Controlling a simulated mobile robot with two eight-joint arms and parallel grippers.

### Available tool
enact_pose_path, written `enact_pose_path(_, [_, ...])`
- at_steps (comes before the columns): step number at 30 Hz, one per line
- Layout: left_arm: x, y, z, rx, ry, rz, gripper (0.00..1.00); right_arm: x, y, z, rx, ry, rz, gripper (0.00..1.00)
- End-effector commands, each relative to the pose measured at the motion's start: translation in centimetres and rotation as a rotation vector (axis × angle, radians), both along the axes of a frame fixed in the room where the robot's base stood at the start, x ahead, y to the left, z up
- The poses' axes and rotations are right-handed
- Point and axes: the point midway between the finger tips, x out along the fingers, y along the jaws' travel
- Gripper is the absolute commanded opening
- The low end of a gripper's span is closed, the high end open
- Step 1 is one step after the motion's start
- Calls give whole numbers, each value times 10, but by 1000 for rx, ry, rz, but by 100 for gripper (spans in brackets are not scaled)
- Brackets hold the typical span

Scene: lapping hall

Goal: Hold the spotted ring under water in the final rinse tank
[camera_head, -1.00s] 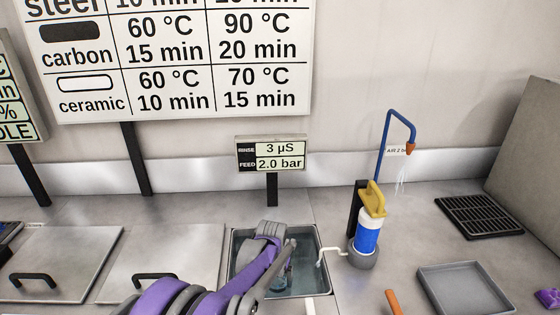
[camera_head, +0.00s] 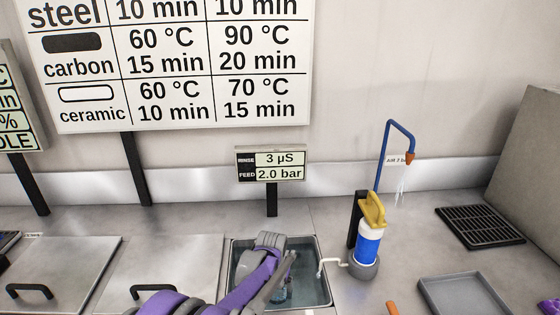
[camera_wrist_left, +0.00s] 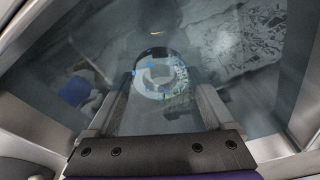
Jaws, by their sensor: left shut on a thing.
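The rinse tank (camera_head: 322,262) is an open, water-filled basin in the worktop, at the lower middle of the head view. My left gripper (camera_head: 281,288) reaches down into it. In the left wrist view the left gripper (camera_wrist_left: 160,92) is shut on the spotted ring (camera_wrist_left: 139,82), a pale ring with small blue spots. The ring and fingertips look to be below the water surface, which carries reflections. My arm hides much of the tank in the head view, and the ring cannot be made out clearly there.
Right of the tank stands a blue and white cartridge (camera_head: 368,246) with a yellow top and a thin spout over the rim. A blue air pipe (camera_head: 380,160), black grate (camera_head: 480,227) and grey tray (camera_head: 464,297) lie further right. Lidded tanks (camera_head: 180,262) are left.

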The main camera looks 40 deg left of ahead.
Motion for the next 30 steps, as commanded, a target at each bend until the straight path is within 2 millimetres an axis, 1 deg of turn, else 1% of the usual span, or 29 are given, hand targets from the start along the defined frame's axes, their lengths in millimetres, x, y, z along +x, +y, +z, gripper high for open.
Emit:
enact_pose_path(5, [0,0,1,0,0,0,6,0,0,0,0,0,0,50])
enact_pose_path(8, [0,0,5,0,-1,0,6,0,0,4,0,-1,0,50])
enact_pose_path(30, [1,0,78,1,-2,0,6,5,0,56,0,-18,0,50])
